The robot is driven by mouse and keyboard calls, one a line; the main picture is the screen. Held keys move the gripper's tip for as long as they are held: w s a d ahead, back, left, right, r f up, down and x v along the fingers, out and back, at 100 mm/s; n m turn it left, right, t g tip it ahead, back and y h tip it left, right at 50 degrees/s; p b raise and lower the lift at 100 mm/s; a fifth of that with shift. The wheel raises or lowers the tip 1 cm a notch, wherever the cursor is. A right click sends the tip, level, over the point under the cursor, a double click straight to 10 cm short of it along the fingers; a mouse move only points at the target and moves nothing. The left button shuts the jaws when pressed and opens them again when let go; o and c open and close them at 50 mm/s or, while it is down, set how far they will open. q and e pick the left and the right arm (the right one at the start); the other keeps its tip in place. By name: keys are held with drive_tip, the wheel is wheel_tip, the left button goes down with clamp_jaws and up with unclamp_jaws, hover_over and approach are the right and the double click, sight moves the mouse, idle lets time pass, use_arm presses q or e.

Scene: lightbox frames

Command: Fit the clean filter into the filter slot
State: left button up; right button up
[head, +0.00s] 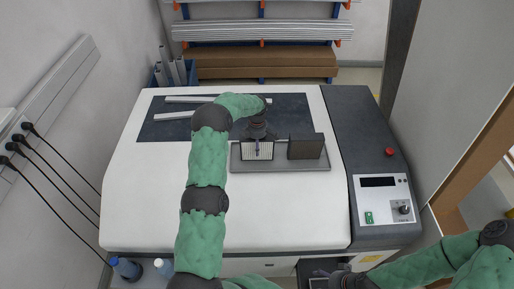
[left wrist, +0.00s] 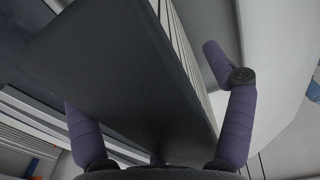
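The clean filter (head: 249,152), a white pleated panel in a dark frame, stands upright in a grey tray (head: 285,166). A dark grey filter (head: 305,148) stands beside it on the right. My left gripper (head: 258,147) reaches down over the clean filter, one purple finger in front of its pleats. In the left wrist view the filter's dark frame (left wrist: 115,70) lies between the two purple fingers; the left one is partly hidden behind it and the right one looks apart from the pleats. My right gripper (head: 327,276) is low at the front edge, its fingers unclear. The filter slot cannot be made out clearly.
A dark opening (head: 309,266) shows in the machine's front. White strips (head: 190,99) lie on the dark mat (head: 290,110) behind the tray. A control panel (head: 381,199) and red button (head: 390,152) are on the right. The white top (head: 285,215) in front is clear.

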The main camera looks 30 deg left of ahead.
use_arm(q)
drive_tip(key=c, duration=0.9)
drive_tip(key=shift+r, duration=0.15)
